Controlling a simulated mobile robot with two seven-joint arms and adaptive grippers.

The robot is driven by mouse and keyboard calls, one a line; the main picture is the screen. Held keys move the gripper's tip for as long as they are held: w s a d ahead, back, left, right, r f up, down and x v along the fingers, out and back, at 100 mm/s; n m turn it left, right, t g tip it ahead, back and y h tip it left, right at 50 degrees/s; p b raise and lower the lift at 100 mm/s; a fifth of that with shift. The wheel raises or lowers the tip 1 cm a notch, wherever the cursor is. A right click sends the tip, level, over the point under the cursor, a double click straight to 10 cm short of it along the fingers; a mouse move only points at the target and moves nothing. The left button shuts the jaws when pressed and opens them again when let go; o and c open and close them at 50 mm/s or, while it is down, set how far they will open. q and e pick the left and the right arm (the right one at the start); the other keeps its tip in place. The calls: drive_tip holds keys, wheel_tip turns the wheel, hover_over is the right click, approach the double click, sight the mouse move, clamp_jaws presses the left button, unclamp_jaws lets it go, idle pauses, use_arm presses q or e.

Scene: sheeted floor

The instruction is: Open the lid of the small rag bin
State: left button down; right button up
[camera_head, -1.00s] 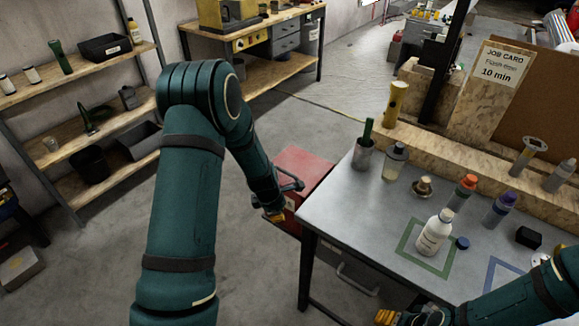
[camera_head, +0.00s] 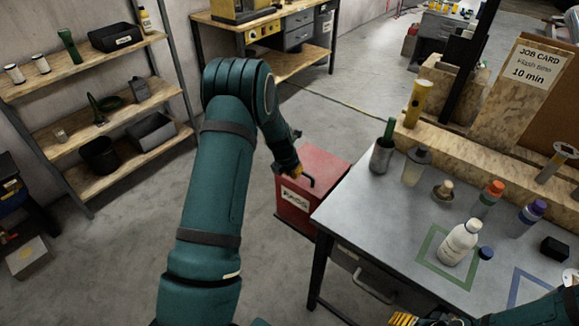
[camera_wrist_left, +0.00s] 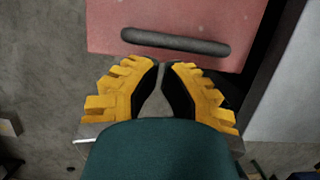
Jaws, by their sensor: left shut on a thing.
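The rag bin is a red box (camera_head: 296,207) with a "RAGS" label on its front, standing on the floor left of the metal table. Its red lid (camera_head: 326,160) looks down on the box and also shows in the left wrist view (camera_wrist_left: 220,12). A dark bar handle (camera_head: 309,181) lies along the lid's front; it crosses the left wrist view (camera_wrist_left: 175,42). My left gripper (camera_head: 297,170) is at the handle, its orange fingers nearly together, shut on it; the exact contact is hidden. My right gripper (camera_head: 404,319) shows only partly at the bottom edge.
The metal table (camera_head: 345,215) stands close on the bin's right, with a white bottle (camera_head: 459,242) and other bottles on it. A wooden shelf (camera_head: 135,92) stands at the left. Open concrete floor (camera_head: 110,250) lies left of the bin.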

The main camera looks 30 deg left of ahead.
sight(293, 181)
use_arm(q)
drive_tip(key=shift+x, duration=1.5)
drive_tip(key=shift+r, duration=0.1)
